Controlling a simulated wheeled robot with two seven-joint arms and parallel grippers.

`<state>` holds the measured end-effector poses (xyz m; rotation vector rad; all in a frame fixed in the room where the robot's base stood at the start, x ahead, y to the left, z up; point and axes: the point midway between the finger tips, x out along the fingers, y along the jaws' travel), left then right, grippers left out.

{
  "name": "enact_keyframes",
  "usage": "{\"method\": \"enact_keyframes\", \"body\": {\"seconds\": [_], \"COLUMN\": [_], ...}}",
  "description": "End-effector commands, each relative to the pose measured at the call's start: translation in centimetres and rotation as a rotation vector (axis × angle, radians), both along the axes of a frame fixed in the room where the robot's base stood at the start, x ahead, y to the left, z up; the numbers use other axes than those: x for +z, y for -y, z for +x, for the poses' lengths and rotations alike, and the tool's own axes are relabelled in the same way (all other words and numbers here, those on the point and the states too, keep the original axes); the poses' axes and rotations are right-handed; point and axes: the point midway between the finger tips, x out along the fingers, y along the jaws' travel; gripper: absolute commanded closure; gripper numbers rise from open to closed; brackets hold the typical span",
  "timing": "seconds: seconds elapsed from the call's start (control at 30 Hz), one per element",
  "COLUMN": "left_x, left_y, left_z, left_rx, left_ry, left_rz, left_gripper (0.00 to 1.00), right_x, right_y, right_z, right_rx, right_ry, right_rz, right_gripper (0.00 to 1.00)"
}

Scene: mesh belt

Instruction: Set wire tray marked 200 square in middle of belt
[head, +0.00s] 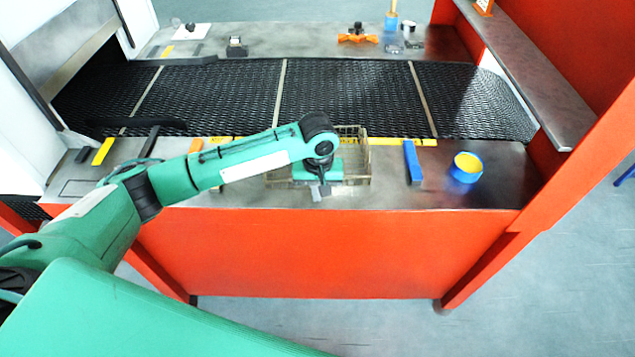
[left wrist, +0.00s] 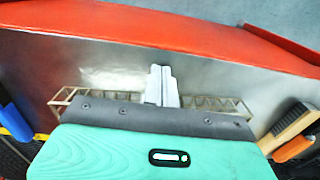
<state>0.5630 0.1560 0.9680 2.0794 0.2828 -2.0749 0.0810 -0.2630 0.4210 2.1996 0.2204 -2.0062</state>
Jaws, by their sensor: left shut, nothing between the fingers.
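The wire tray (head: 355,165) stands on the grey ledge in front of the belt, a pale brown wire frame. In the left wrist view its wire side (left wrist: 218,104) shows on both sides of my gripper. No "200" mark is readable. My left gripper (head: 320,191) is over the tray, its fingers shut and empty; they show grey in the left wrist view (left wrist: 162,88). My gripper body and arm hide part of the tray. I cannot tell whether the fingers touch it. The black mesh belt (head: 340,95) runs behind, with pale cross bars. My right gripper is out of view.
A blue bar (head: 413,163) and a blue-yellow tub (head: 466,167) stand right of the tray. A brush (left wrist: 292,128) lies beside it in the left wrist view. Yellow strips (head: 398,141) line the belt's front edge. The belt's middle is clear. An orange-footed tool (head: 358,38) stands behind.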

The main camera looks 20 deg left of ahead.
Motion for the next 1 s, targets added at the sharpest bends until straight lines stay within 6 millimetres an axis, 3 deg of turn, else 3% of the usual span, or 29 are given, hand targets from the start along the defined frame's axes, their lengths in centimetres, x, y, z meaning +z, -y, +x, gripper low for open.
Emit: {"method": "enact_keyframes", "body": {"seconds": [0.2,0.73,1.0], "left_x": [0.1,0.1,0.2], "left_y": [-0.5,-0.7,-1.7], "left_z": [1.9,2.7,6.9], "left_rx": [-0.002,-0.001,0.003], "left_ry": [-0.002,-0.001,0.000], "left_rz": [0.000,-0.001,-0.002], "left_gripper": [1.00,1.00,1.00], "right_x": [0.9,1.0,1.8], "right_y": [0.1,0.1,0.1], "right_z": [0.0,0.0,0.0], "right_rx": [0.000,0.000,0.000], "right_ry": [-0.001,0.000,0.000], "right_rz": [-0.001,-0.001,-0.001], "right_gripper": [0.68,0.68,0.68]}}
